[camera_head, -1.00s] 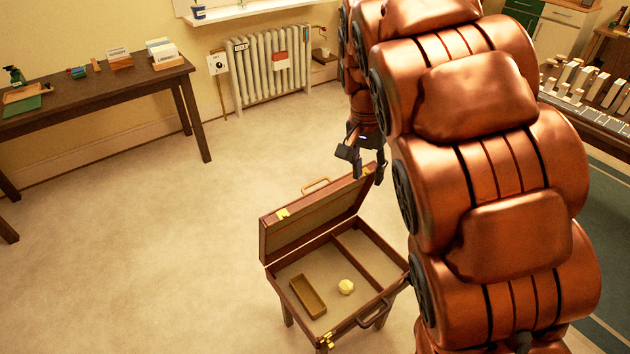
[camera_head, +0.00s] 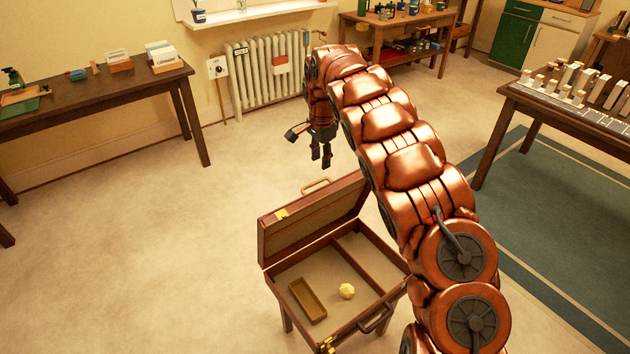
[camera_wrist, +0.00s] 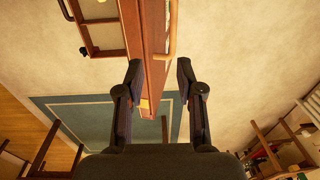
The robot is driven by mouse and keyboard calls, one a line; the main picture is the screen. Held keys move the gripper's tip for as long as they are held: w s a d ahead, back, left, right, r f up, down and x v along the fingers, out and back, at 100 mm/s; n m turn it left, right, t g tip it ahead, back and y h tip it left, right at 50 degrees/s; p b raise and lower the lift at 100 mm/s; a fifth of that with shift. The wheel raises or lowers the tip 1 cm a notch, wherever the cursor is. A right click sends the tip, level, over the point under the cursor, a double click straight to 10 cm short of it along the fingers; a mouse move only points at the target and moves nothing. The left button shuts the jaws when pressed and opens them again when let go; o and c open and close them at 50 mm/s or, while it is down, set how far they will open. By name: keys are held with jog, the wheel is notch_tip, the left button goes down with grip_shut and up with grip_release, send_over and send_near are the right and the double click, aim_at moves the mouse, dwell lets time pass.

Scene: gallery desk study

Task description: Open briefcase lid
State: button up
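The brown briefcase (camera_head: 277,273) rests on a small wooden stand. Its lid (camera_head: 309,217) is raised and leans back, showing a lined inside with a brass latch. The base is divided; a small tan tray (camera_head: 307,299) and a pale yellow lump (camera_head: 346,291) lie in it. My gripper (camera_head: 321,164) hangs in the air behind the lid, apart from it. In the wrist view my gripper (camera_wrist: 158,75) has its two fingers apart with nothing held. The lid's edge (camera_wrist: 152,60) and handle (camera_wrist: 173,30) show beyond the fingertips.
A dark table (camera_head: 110,92) with card holders stands at the left, near a white radiator (camera_head: 266,70). A table with many small blocks (camera_head: 575,120) stands at the right by a green rug (camera_head: 560,215). Open floor lies left of the briefcase.

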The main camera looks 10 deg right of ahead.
aim_at(314, 183)
jog(key=shift+y, duration=0.3)
jog(key=shift+w+a+f+p, duration=0.25)
jog(key=shift+w+f+p, duration=0.1)
jog(key=shift+f, duration=1.25)
jog(key=shift+w+a+f+p, duration=0.25)
jog(key=shift+w+f+p, duration=0.05)
jog(key=shift+f, duration=1.3)
jog(key=shift+w+a+f+p, duration=0.25)
jog(key=shift+w+f+p, duration=0.1)
jog(key=shift+f, duration=1.25)
grip_shut()
